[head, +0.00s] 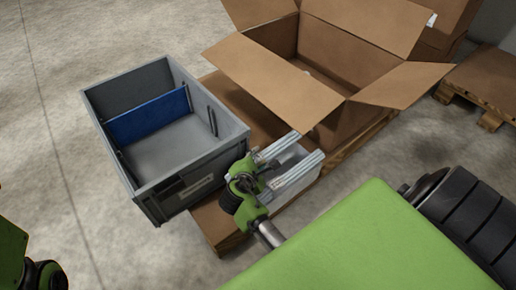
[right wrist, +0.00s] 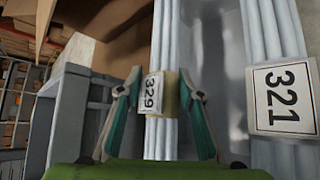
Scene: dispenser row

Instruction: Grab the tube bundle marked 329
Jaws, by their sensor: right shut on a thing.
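The tube bundle marked 329 (right wrist: 166,50) is a set of pale tubes with a tan band and a white label. In the right wrist view it runs between the two fingers of my right gripper (right wrist: 163,102), which is shut on it. A second bundle, marked 321 (right wrist: 274,55), lies to the right of it, outside the fingers. In the head view my right gripper (head: 262,176) is at the light bin (head: 305,175) that holds the bundles. The arm and gripper partly hide the bin. My left gripper is not in view; only part of that arm shows.
A grey crate (head: 157,195) with a blue divider (head: 148,116) stands left of the bin. An open cardboard box (head: 265,75) stands behind it on a wooden pallet (head: 222,232). Another pallet (head: 485,88) is at the far right. The floor at left is clear.

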